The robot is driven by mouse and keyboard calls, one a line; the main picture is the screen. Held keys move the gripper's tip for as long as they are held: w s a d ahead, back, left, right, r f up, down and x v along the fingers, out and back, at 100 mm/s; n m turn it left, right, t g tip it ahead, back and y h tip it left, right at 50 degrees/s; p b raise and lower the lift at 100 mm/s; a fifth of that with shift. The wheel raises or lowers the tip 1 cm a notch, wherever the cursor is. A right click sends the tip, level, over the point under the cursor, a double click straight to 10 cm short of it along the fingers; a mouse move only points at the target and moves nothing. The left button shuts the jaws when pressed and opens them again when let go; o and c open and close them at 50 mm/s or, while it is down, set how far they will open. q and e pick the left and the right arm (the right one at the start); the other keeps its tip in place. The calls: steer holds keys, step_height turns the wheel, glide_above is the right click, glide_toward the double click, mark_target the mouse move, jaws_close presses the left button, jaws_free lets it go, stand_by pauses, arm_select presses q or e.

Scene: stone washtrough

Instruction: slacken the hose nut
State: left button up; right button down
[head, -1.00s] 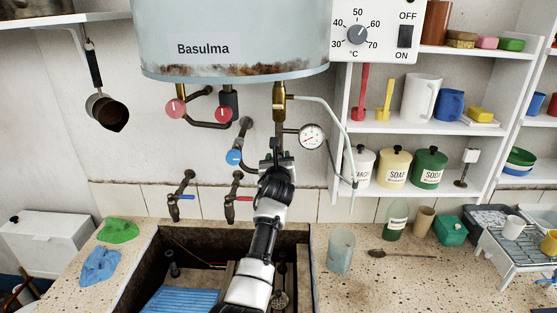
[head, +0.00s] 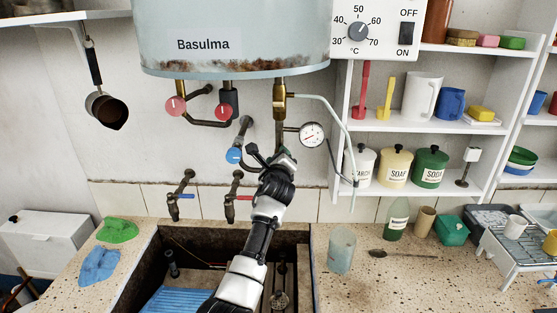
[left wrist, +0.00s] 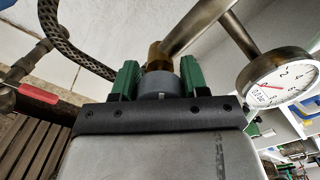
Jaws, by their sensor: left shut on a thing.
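In the left wrist view, my left gripper (left wrist: 158,78) has its two green fingers on either side of a grey hose nut (left wrist: 160,86) and is shut on it. The nut sits just below a brass fitting (left wrist: 157,56). A dark braided hose (left wrist: 72,45) curves away to the left of the fingers. In the head view, my left gripper (head: 277,158) is raised to the pipework under the boiler (head: 235,35), below the brass valve (head: 279,101). The gripper hides the nut there. My right gripper is not in view.
A pressure gauge (head: 312,135) on a side pipe stands close to the right of my gripper. A blue-handled valve (head: 235,155) is close on the left, and a red-handled tap (head: 236,197) lower left. A thin pale hose (head: 345,125) hangs at right. The sink (head: 210,245) lies below.

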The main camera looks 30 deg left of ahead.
arm_select(q)
steer(key=n+b, duration=0.1)
steer(key=n, duration=0.3)
steer(key=shift+f+n, duration=0.1)
steer(key=shift+n, duration=0.3)
steer(key=n+b, duration=0.2)
steer(key=n, duration=0.3)
steer(key=n+b, duration=0.2)
steer(key=n, duration=0.3)
steer(key=shift+n+b, duration=0.4)
steer(key=n+b, duration=0.1)
steer(key=n, duration=0.2)
steer(key=shift+r, duration=0.2)
steer(key=shift+n, duration=0.4)
steer(key=shift+r, duration=0.15)
